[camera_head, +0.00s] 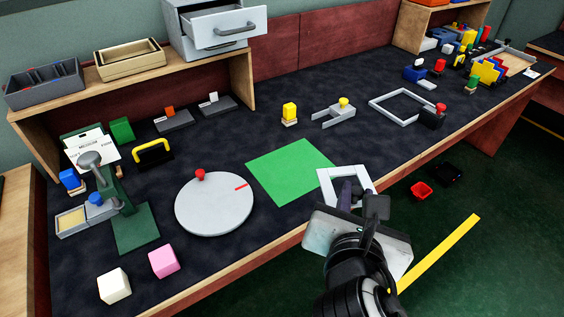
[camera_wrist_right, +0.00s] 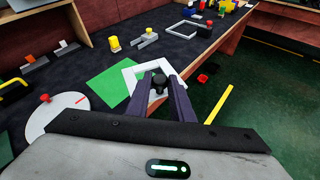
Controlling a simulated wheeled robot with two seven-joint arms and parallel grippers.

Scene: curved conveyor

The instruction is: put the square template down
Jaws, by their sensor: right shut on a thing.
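The square template is a white square frame (camera_head: 325,188) at the table's front edge in the head view. The template overlaps the right corner of a flat green square (camera_head: 284,172) in the picture. I cannot tell whether it touches the table. Part of the template is hidden behind the fingers. My left gripper is not in view.
A round grey disc (camera_head: 214,208) with a red knob lies left of the green square. A yellow block (camera_head: 290,111), a grey fork-shaped piece (camera_head: 333,115) and a larger light-grey frame (camera_head: 378,100) stand behind. A red cup (camera_head: 421,190) is beyond the front edge, below table level.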

